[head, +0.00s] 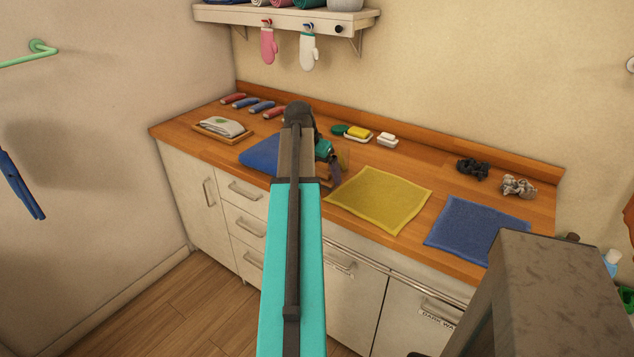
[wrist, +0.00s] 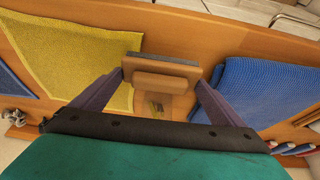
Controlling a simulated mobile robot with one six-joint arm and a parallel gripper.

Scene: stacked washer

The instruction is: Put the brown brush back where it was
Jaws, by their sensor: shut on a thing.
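The brown brush (wrist: 166,82) shows in the wrist view as a brown block with a raised grip and a dark grey layer along its far edge. My gripper (wrist: 163,88) is shut on it, one finger at each end. Brush and gripper are over the wooden counter (wrist: 195,35), between the yellow cloth (wrist: 75,50) and the folded blue cloth (wrist: 265,90). I cannot tell whether the brush touches the counter. In the head view my arm covers most of my gripper (head: 332,170) and the brush.
In the head view, a yellow sponge (head: 359,132) and white soap (head: 387,139) sit behind the gripper. Dark (head: 472,169) and silver (head: 518,187) scourers and a flat blue cloth (head: 475,229) lie right. A towel tray (head: 245,136) stands left. A shelf (head: 290,15) hangs above.

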